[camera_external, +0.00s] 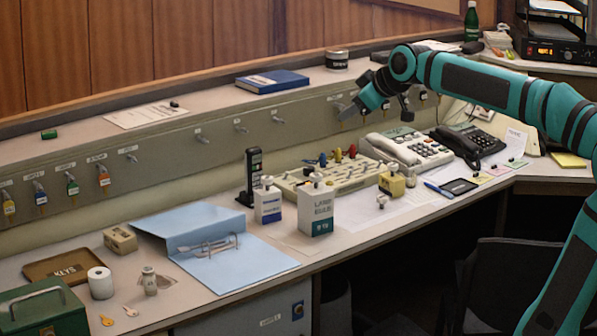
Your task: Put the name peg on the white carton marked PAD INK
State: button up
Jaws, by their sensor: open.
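A small white carton with a blue band (268,206) stands on the desk; its print is too small to read. A larger white carton with a green band (316,212) stands to its right, its lettering not clearly legible. Each carton has a pale knob-shaped piece on top. A similar pale peg (382,201) stands on the white paper to the right, and another sits on a yellow block (392,183). I cannot tell which is the name peg. My gripper (354,110) is open and empty, high over the back of the desk, above and behind the cartons.
A cream board with coloured pegs (330,185), a desk phone (408,150) and a black handset (250,177) stand near the cartons. A blue folder (240,272) lies to the left. The desk's front edge runs close by.

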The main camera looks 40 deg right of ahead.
jog(key=s+m+t+h, duration=0.1)
jog(key=s+m+t, duration=0.4)
jog(key=s, duration=1.7)
jog(key=shift+a+f+t, duration=0.2)
jog(key=shift+a+t, duration=0.05)
jog(key=shift+t, duration=0.75)
